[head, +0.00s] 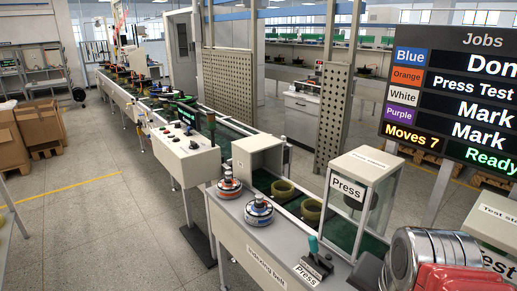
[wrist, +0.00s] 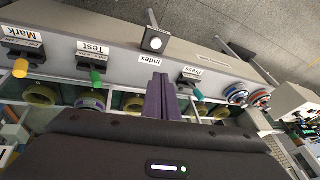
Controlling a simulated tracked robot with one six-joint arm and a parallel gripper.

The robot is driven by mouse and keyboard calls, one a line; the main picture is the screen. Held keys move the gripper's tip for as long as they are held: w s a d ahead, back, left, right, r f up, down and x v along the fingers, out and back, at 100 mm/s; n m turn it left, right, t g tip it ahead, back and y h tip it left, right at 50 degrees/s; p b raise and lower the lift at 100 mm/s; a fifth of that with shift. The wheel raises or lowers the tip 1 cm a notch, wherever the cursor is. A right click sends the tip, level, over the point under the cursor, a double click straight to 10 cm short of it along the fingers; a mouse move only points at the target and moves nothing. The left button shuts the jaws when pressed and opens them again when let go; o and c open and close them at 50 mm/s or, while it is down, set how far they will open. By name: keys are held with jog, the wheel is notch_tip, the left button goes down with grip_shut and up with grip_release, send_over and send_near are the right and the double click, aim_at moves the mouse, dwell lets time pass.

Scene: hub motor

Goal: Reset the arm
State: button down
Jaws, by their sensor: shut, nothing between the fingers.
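My gripper (wrist: 158,78) has two purple fingers, shut together with nothing between them, at the middle of the wrist view. Its tips are near the "Index" label (wrist: 150,61), below the white Index button (wrist: 155,42) in the picture; I see no contact. My arm's silver and red links fill the lower right of the head view, where the fingers cannot be made out.
Levers for Mark (wrist: 20,67), Test (wrist: 96,78) and Press (wrist: 198,95) line the bench edge. Two hub motors (head: 258,209) (head: 229,186) stand left of the glass-sided Press box (head: 374,176). Olive ring holders (head: 311,210) sit on the green belt. The jobs board (head: 455,95) reads "Ready".

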jog(key=a+n, duration=0.2)
jog(key=s+a+n, duration=0.1)
jog(key=n, duration=0.2)
jog(key=a+n+t, duration=0.1)
jog(key=a+n, duration=0.1)
jog(key=n, duration=0.1)
jog(key=shift+s+a+r+y, duration=0.2)
jog(key=shift+s+a+y, duration=0.1)
jog(key=shift+y, duration=0.1)
dwell(0.6)
